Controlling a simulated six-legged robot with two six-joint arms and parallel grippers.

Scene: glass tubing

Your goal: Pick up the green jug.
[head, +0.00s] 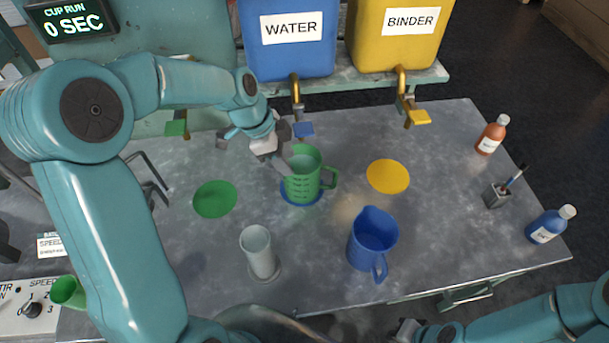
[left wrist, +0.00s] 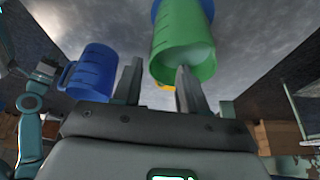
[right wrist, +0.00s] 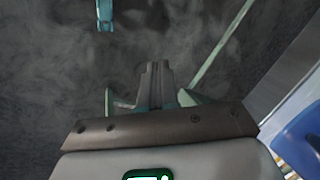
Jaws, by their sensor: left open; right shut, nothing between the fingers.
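The green jug (head: 303,182) stands upright on the blue round mat (head: 288,198) on the table, its handle to the right in the head view. My left gripper (head: 280,153) is open at the jug's upper left rim. In the left wrist view, the green jug (left wrist: 183,38) lies beyond the open fingers (left wrist: 157,80), and one fingertip overlaps its mouth. I cannot tell whether that finger touches the jug or reaches inside. My right gripper (head: 405,328) is shut and empty beyond the table's front edge; it also shows shut in the right wrist view (right wrist: 157,72).
A blue jug (head: 371,243) and a pale cylinder (head: 259,252) stand nearer the front. Green (head: 214,199) and yellow (head: 388,176) mats are empty. Water (head: 290,50) and binder (head: 402,45) tanks with taps stand behind. Bottles (head: 491,136) (head: 550,224) and a brush pot (head: 495,196) stand right.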

